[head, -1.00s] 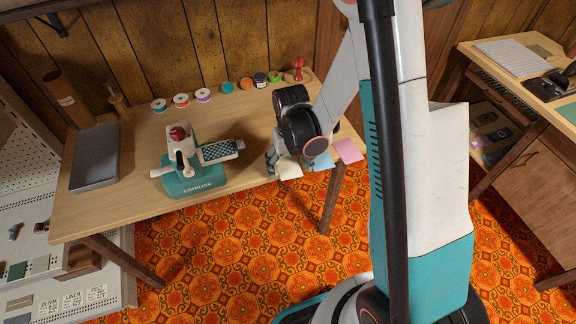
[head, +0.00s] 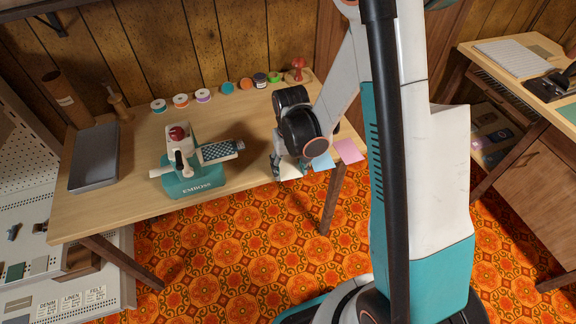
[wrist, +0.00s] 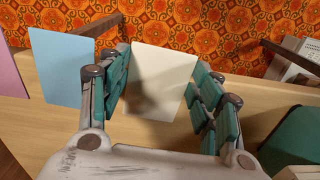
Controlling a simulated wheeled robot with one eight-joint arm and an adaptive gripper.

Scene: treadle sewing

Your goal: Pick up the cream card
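The cream card (head: 289,171) lies at the front edge of the wooden table, partly beyond the edge. In the wrist view the cream card (wrist: 160,78) shows between the two green-padded fingers of my gripper (wrist: 162,92). The fingers are apart, one beside each side edge of the card. I cannot tell whether the pads touch it. In the head view my gripper (head: 290,164) is low over the card, and its black wrist housing hides part of the view. A blue card (head: 322,162) and a pink card (head: 349,151) lie to the right.
A grey tray (head: 94,158) lies at the table's left. Several spools and a red-handled stamp (head: 298,70) line the back. Patterned floor (head: 220,245) shows below the table edge.

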